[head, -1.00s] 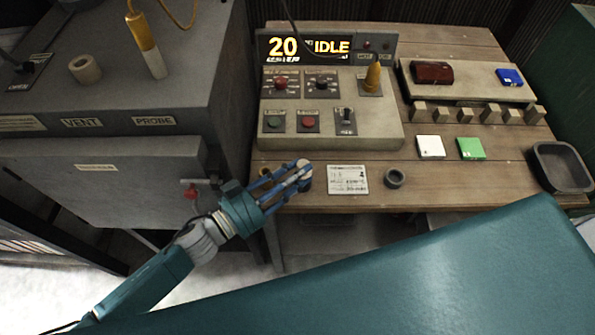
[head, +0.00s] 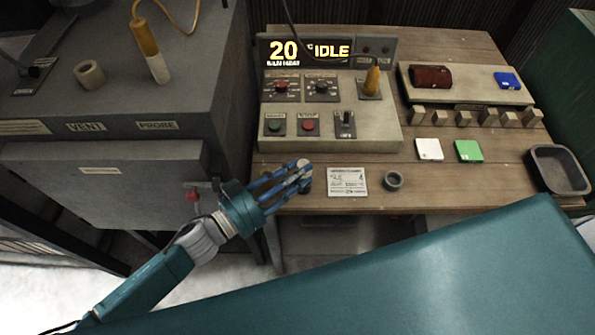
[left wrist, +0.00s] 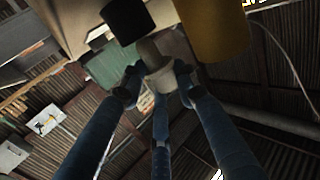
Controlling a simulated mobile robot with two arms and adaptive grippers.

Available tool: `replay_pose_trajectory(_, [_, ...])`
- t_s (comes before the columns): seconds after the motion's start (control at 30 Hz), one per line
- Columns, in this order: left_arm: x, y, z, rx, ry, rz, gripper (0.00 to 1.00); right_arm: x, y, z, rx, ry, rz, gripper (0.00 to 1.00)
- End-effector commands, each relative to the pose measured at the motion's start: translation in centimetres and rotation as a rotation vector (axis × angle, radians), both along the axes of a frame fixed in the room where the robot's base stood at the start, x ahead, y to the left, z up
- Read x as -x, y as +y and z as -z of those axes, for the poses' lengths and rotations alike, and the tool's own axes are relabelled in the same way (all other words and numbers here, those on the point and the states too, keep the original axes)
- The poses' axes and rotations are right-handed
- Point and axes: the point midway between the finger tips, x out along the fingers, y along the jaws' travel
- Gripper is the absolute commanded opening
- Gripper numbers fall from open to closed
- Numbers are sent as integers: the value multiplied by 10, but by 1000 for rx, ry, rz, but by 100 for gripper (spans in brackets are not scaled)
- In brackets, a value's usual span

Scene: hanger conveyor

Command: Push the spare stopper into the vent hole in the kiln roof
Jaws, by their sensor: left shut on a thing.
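My left gripper (head: 294,173) is low over the front left edge of the wooden bench, its blue fingers shut on a small pale stopper (head: 303,163). The stopper also shows between the fingertips in the left wrist view (left wrist: 158,76). The fingers hide part of it. On the grey kiln roof (head: 110,101) at the left, a beige ring (head: 89,74) with an open middle stands behind the VENT label. The gripper is well to the right of this ring and apart from it. My right gripper is not in view.
A yellow and white probe (head: 151,53) with a cord stands on the kiln roof right of the ring. The control box (head: 330,150) reads 20 and IDLE. A paper card (head: 347,182), a dark ring (head: 394,181) and a grey tray (head: 560,168) lie on the bench.

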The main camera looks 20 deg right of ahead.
Motion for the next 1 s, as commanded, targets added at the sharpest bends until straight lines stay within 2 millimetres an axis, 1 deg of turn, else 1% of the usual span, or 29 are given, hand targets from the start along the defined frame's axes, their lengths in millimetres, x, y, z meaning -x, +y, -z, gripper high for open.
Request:
replay_pose_trajectory(0.47, [0, 0, 0, 1, -1, 1, 7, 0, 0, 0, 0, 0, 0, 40])
replay_pose_trajectory(1.0, [0, 0, 8, 1, -1, 1, 7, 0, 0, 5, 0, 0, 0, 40])
